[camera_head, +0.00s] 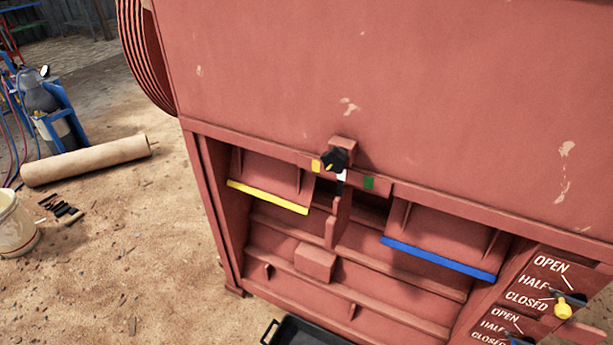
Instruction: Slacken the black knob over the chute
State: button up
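The black knob (335,159) sits on a small red block at the middle of the red machine's front, above the chute opening (371,204). A yellow mark (316,165) is on its left, a white mark (342,176) just below it and a green mark (369,183) to its right. A small yellow spot shows on the knob, near its lower left. A yellow-edged flap (267,197) is at the left of the chute and a blue-edged flap (438,258) at the right. My gripper is not in view.
A panel at the lower right has OPEN, HALF and CLOSED labels and a yellow-knobbed lever (562,309). A black tray (300,333) lies below the chute.

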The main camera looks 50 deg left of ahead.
aim_at(333, 160)
jog(key=u, duration=1.65)
jog(key=i+j+z, duration=0.1)
jog(key=j, duration=0.25)
jog(key=i+j+z, duration=0.1)
jog(key=j, duration=0.25)
jog(key=i, duration=0.1)
